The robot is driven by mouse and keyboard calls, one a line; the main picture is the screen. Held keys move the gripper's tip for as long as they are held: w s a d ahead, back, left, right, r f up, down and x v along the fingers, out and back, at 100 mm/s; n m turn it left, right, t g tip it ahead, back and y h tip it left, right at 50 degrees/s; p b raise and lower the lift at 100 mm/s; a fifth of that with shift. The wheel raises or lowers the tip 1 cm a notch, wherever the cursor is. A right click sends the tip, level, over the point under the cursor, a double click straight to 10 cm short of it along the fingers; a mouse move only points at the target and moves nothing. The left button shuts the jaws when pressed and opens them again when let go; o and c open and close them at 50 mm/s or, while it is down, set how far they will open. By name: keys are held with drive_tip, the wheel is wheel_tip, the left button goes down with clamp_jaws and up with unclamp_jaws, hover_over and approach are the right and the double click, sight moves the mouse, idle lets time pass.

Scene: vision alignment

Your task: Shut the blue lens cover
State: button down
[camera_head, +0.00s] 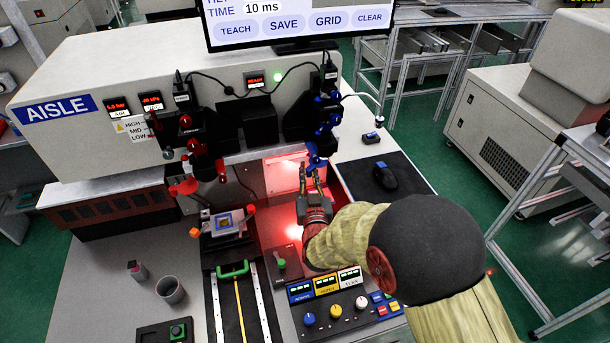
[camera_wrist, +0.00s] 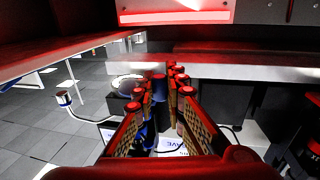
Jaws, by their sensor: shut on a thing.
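The blue lens cover (camera_head: 315,156) hangs at the bottom of the right camera assembly, under its black and blue parts. My gripper (camera_head: 312,175) reaches up to it from below, with its fingertips at the cover. In the wrist view a blue part (camera_wrist: 158,88) shows between the far ends of the fingers of my gripper (camera_wrist: 161,82). The jaws are closed on this blue part, which I take to be the cover. The fingers and the small image hide its exact outline and how far it is swung.
The red camera assembly (camera_head: 208,160) stands to the left, above a small fixture (camera_head: 224,223). A control panel (camera_head: 330,302) with knobs lies below my arm. A monitor (camera_head: 295,22) stands behind.

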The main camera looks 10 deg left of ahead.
drive_tip(key=shift+w+d+n+g+y+b, duration=0.15)
drive_tip(key=shift+d+n+g+y+b, duration=0.4)
drive_tip(key=shift+n+y, duration=0.45)
drive_tip(key=shift+w+d+n+g+y+b, duration=0.15)
drive_tip(key=shift+d+n+g+y+b, duration=0.45)
drive_tip(key=shift+y, duration=0.75)
drive_tip(key=shift+w+d+n+g+y+b, duration=0.15)
drive_tip(key=shift+d+n+g+y+b, duration=0.3)
drive_tip(key=shift+n+y, duration=0.6)
drive_tip(key=shift+a+g+y, duration=0.1)
drive_tip(key=shift+g+y, duration=0.2)
drive_tip(key=c, duration=1.9)
unclamp_jaws()
drive_tip(key=shift+o, duration=0.4)
drive_tip(key=shift+s, duration=0.1)
drive_tip(key=v, duration=1.1)
drive_tip(key=shift+s+d, duration=0.3)
